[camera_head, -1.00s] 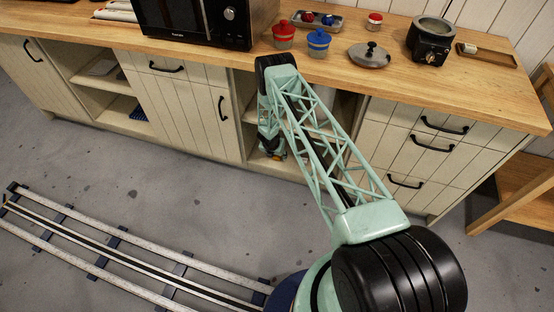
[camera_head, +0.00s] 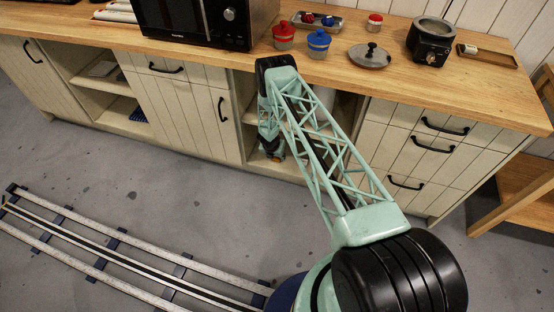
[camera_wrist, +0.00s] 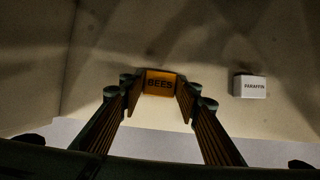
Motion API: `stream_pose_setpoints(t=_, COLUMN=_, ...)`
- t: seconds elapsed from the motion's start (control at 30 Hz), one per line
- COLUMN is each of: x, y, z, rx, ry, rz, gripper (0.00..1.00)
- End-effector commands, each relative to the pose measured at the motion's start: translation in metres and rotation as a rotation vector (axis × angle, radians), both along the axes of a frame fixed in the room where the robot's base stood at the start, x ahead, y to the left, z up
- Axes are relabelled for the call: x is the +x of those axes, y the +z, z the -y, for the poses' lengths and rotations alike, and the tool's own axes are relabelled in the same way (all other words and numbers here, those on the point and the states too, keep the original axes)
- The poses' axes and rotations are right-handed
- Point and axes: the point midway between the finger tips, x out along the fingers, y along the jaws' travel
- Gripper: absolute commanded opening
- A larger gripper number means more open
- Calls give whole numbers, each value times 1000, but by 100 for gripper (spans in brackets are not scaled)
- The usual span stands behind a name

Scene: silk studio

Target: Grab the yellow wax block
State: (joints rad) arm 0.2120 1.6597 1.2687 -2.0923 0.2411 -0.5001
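The yellow wax block (camera_wrist: 160,84), marked "BEES", shows in the wrist view on the pale cabinet shelf (camera_wrist: 60,126). My gripper (camera_wrist: 160,92) reaches towards it, with one finger on each side and the fingertips close by its left and right edges. The fingers stand apart. I cannot tell whether they touch the block. In the head view my gripper (camera_head: 272,154) is low inside the open cabinet bay under the worktop, partly hidden by my arm, and the block cannot be made out clearly there.
A white block marked "PARAFFIN" (camera_wrist: 250,86) sits to the right of the yellow block, apart from it. Bay walls and a shelf close in around my arm. The worktop (camera_head: 300,75) above carries a microwave (camera_head: 190,22), lidded pots and a wax heater (camera_head: 430,42).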

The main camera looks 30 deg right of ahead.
Motion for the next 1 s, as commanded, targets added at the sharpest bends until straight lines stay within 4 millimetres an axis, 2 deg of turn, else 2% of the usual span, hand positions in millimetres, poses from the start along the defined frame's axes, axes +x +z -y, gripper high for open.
stream_pose_setpoints(t=0.13, x=0, y=0, z=0, rx=0, ry=0, rz=0, gripper=18)
stream_pose_setpoints(t=0.53, x=0, y=3, z=0, rx=0, ry=0, rz=0, gripper=18)
stream_pose_setpoints(t=0.8, x=0, y=19, z=0, rx=-1, ry=1, rz=0, gripper=18)
stream_pose_setpoints(t=1.0, x=-13, y=16, z=-13, rx=-1, ry=1, rz=-3, gripper=18)
